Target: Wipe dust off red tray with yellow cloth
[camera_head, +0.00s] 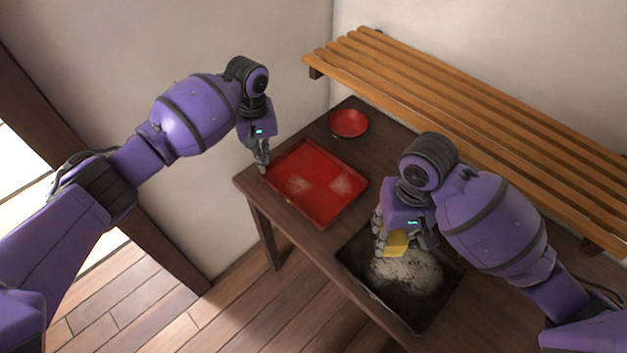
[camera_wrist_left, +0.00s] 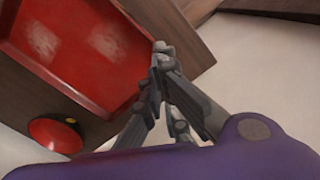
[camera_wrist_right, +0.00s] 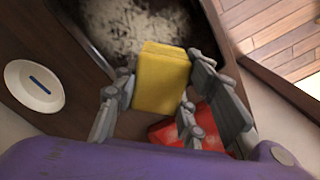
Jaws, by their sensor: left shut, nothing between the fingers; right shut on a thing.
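The red tray (camera_head: 318,205) lies on the dark table, with pale dusty patches on its floor. It also shows in the left wrist view (camera_wrist_left: 85,75) and partly in the right wrist view (camera_wrist_right: 168,131). My left gripper (camera_head: 263,168) is shut and empty at the tray's left corner; I cannot tell whether it touches the rim. Its closed fingertips show beside the tray edge in the left wrist view (camera_wrist_left: 160,50). My right gripper (camera_wrist_right: 160,100) is shut on the yellow cloth (camera_wrist_right: 163,75), a thick folded block. The cloth (camera_head: 396,244) is over the black tray, right of the red tray.
The black tray (camera_head: 432,318) holds a pale, powdery heap (camera_head: 408,272). A small round red dish (camera_head: 347,123) stands at the table's back. A white dish with a blue bar (camera_wrist_right: 34,86) shows in the right wrist view. A slatted wooden bench (camera_head: 480,120) runs behind the table (camera_head: 292,222).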

